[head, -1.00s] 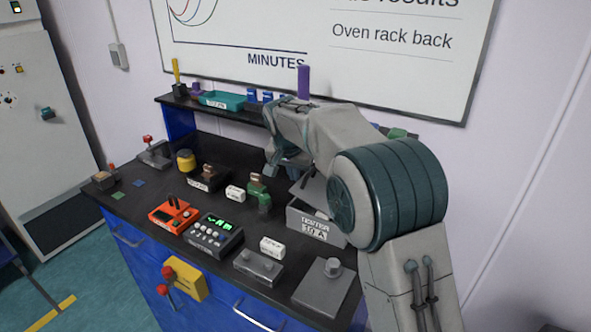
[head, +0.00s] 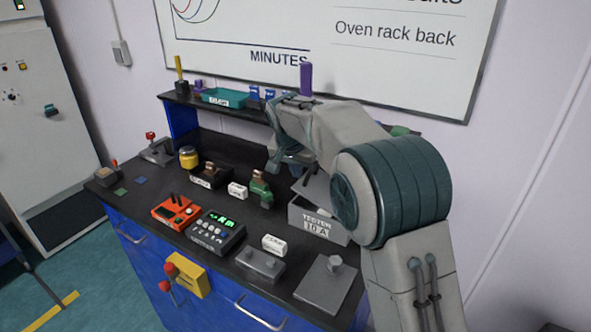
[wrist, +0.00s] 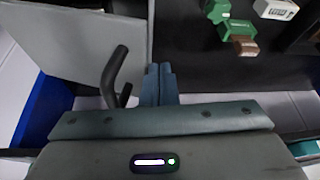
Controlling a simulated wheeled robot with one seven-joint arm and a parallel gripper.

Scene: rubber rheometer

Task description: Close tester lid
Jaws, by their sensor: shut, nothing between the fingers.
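The tester (head: 318,224) is a grey box labelled "TESTER 10 A" at the right of the dark bench. Its grey lid (head: 316,190) stands open, tilted up, and is partly hidden behind my arm. In the wrist view the lid (wrist: 75,38) is a flat grey panel at the upper left, with a dark bent handle (wrist: 115,75) on it. My gripper (head: 283,165) is above the bench by the lid, in front of the shelf. In the wrist view its fingers (wrist: 160,84) are shut together and empty, just right of the handle, with no clear contact.
A green device (head: 260,190) stands left of the tester. A grey plate with knob (head: 325,284) is in front. A raised shelf (head: 218,106) runs behind.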

